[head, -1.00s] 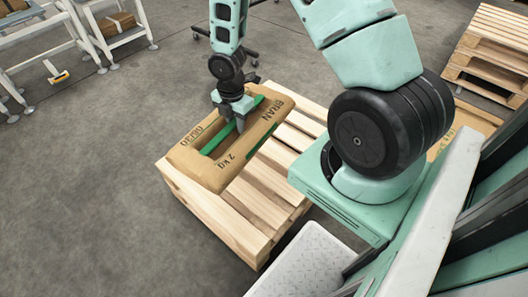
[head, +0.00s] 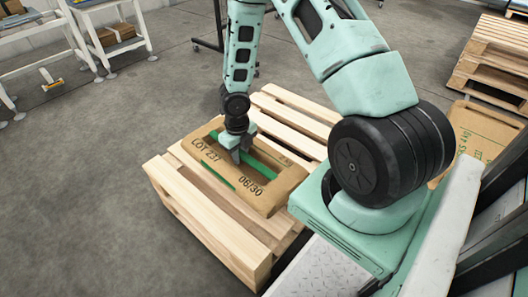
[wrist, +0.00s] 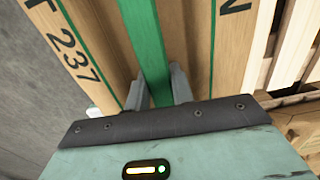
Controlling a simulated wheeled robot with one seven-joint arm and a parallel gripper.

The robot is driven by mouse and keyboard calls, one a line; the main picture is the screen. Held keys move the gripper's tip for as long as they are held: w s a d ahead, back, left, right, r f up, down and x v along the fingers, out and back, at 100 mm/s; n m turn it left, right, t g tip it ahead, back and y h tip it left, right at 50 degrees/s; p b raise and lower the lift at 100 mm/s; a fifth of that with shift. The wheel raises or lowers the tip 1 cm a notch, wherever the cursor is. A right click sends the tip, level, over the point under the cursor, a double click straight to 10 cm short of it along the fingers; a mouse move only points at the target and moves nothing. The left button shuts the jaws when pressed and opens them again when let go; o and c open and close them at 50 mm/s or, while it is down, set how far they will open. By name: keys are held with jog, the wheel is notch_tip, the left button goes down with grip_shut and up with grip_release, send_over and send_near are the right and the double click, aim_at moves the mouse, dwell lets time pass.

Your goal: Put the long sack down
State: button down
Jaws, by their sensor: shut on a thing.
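The long sack (head: 264,190) is brown with green stripes and black print reading "LOT 237" and "06/30". It lies flat over the middle of a light wooden pallet (head: 290,121) in the head view. I cannot tell whether it touches the slats. My gripper (head: 240,157) points down onto the top of the sack. In the wrist view the two fingers (wrist: 158,90) are shut on a green band along the middle of the sack (wrist: 190,40). The sack's underside is hidden.
Bare pallet slats show behind the sack and at its front left. Stacked pallets (head: 490,62) stand at the right, with another brown sack (head: 478,130) nearer. White-framed stands (head: 135,45) are at the back left.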

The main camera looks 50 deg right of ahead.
jog(key=shift+w+f+b, duration=0.1)
jog(key=shift+f+b, duration=0.25)
jog(key=shift+f, duration=0.2)
notch_tip(320, 180, down, 9)
jog(key=b, duration=0.7)
jog(key=shift+f, duration=0.25)
jog(key=c, duration=1.2)
grip_release()
